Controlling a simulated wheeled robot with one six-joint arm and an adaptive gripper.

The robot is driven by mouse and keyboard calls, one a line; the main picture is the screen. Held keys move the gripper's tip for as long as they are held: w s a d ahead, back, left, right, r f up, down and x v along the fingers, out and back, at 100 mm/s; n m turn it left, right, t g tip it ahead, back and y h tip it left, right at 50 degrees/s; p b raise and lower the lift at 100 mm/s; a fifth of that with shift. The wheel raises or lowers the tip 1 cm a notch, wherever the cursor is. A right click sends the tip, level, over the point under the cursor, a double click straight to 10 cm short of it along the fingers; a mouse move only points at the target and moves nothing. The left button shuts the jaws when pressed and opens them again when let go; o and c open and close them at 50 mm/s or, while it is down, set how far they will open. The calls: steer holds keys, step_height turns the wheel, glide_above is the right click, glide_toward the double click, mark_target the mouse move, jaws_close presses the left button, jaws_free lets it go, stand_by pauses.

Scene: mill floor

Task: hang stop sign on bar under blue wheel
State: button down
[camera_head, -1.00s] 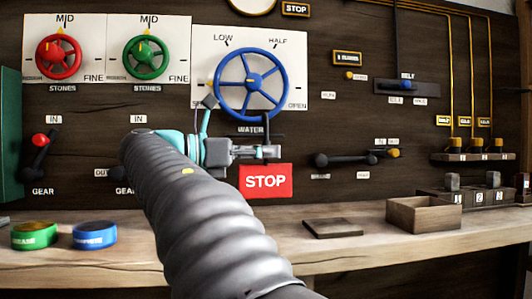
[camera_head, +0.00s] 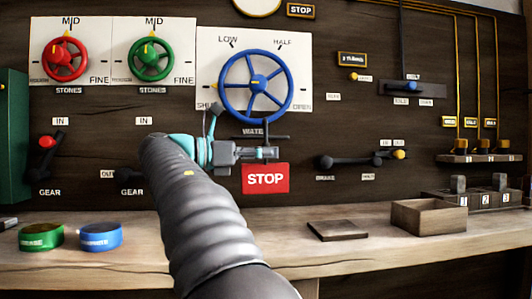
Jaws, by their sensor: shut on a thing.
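The red stop sign (camera_head: 265,179) hangs upright just below my gripper (camera_head: 267,153), with its white lettering facing me. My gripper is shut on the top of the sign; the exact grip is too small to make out. The blue wheel (camera_head: 257,85) is above, on a white plate marked LOW and HALF. A thin dark bar (camera_head: 280,137) shows under the wheel, beside the WATER label and just above my gripper. I cannot tell whether the sign touches the bar. My arm hides part of the panel to the left.
Red (camera_head: 65,60) and green (camera_head: 150,60) wheels are at upper left. A dark lever (camera_head: 350,161) sticks out right of the sign. On the bench below are green (camera_head: 41,237) and blue (camera_head: 101,236) rings, a flat board (camera_head: 337,230) and an open wooden box (camera_head: 429,216).

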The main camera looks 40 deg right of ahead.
steer(key=shift+w+d+f, duration=0.4)
steer(key=shift+w+d, duration=0.05)
steer(key=shift+w, duration=0.35)
steer(key=shift+w+d+f, duration=0.35)
steer(key=shift+w+d, duration=0.15)
steer(key=shift+w, duration=0.25)
steer(key=shift+w+d+f, duration=0.4)
steer(key=shift+w+d, duration=0.05)
steer(key=shift+w, duration=0.35)
steer(key=c, duration=1)
jaws_free()
steer(key=shift+c, duration=0.2)
steer(key=shift+f, duration=0.1)
steer(key=shift+a, duration=0.1)
